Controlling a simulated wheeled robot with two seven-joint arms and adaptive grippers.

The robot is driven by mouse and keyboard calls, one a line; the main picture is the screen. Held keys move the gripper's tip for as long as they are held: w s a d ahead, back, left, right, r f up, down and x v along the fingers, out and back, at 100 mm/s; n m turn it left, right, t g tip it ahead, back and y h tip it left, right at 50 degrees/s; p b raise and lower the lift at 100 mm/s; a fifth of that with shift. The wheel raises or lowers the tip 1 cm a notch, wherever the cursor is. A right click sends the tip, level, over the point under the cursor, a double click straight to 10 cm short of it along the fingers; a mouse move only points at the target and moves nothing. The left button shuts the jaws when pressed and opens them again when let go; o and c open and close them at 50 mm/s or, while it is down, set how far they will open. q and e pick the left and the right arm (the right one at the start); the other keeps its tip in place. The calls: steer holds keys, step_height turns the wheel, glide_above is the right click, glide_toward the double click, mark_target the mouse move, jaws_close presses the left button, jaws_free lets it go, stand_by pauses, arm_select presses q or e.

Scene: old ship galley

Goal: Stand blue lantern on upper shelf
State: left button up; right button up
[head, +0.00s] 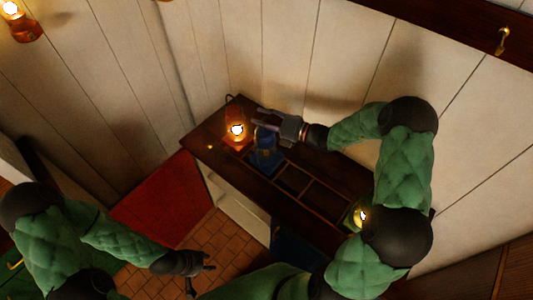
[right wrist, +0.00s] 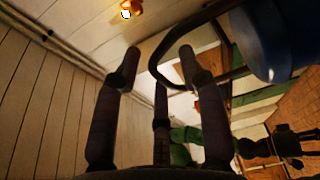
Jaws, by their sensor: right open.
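The blue lantern (head: 267,152) stands upright on the dark wooden counter top, beside an orange lit lantern. My right gripper (head: 266,118) is at the top of the blue lantern, reaching in from the right. In the right wrist view its fingers (right wrist: 158,62) are spread. The lantern's dark curved handle (right wrist: 154,68) crosses between the fingertips, and part of the blue body (right wrist: 268,40) shows at upper right. Whether the fingers touch the handle I cannot tell. My left gripper (head: 207,275) is low over the tiled floor, its fingers apart and empty.
The orange lantern (head: 235,136) is close left of the blue one. A yellow-green lit lantern (head: 357,214) stands at the counter's right end, near my right arm. Empty framed slots (head: 292,179) lie between. A dark board with a brass hook (head: 503,40) runs along the wall above.

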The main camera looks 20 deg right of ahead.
jaws_close()
steer(key=shift+r, duration=0.1)
